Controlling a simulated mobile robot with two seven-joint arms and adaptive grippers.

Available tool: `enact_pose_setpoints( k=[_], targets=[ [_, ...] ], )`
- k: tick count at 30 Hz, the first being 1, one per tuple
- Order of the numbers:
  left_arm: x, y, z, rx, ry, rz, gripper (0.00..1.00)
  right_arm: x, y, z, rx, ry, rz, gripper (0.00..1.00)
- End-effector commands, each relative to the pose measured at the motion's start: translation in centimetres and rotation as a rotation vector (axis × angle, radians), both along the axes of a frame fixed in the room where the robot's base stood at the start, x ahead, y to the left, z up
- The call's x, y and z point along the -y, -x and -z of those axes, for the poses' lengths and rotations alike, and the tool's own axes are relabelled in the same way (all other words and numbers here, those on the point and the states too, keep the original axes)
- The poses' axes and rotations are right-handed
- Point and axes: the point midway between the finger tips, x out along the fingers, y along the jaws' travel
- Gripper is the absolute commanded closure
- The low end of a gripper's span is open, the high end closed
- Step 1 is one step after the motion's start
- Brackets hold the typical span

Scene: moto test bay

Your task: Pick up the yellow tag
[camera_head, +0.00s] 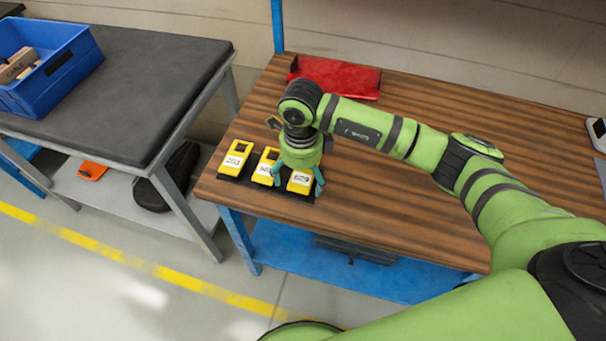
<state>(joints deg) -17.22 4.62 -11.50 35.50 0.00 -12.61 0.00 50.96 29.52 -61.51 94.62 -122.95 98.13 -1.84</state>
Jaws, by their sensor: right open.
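Three yellow tags with white number labels stand in a row on a dark holder (225,174) near the left front corner of the wooden table. The left tag (235,160) reads what looks like 203. The middle tag (265,168) is partly hidden by my right gripper. The right tag (300,182) lies between the fingers of my right gripper (297,185), under its green palm. The gripper points down and is open, with one teal finger on each side of that tag. I cannot tell whether the fingers touch it. My left gripper is out of view.
The wooden table (400,220) is mostly clear at front and right. A red tray (336,77) lies at the back. A blue bin (50,70) stands on a dark bench (150,85) at left, across a gap. A blue post (278,25) rises behind the table.

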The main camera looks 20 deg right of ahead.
Motion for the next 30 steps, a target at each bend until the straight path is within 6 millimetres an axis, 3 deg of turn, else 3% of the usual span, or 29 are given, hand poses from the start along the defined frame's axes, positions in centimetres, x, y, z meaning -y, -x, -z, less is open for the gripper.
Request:
enact_pose_setpoints(
  k=[3,6,7,8,23,26,30],
  targets=[
    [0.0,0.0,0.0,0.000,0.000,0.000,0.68,0.0,0.0,0.0,0.000,0.000,0.000,0.11],
    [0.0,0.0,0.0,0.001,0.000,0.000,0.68,0.0,0.0,0.0,0.000,0.000,0.000,0.48],
    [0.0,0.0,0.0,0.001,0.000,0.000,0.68,0.0,0.0,0.0,0.000,0.000,0.000,0.58],
    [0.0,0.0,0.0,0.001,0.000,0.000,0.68,0.0,0.0,0.0,0.000,0.000,0.000,0.62],
    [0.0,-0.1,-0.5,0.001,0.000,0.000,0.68,0.0,0.1,-0.3,-0.004,0.000,-0.001,0.63],
    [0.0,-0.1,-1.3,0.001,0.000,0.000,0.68,0.0,0.1,-0.8,-0.004,0.000,-0.001,0.63],
    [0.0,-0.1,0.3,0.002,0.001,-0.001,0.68,0.0,-0.1,-2.7,0.006,0.000,-0.003,0.63]
  ],
)
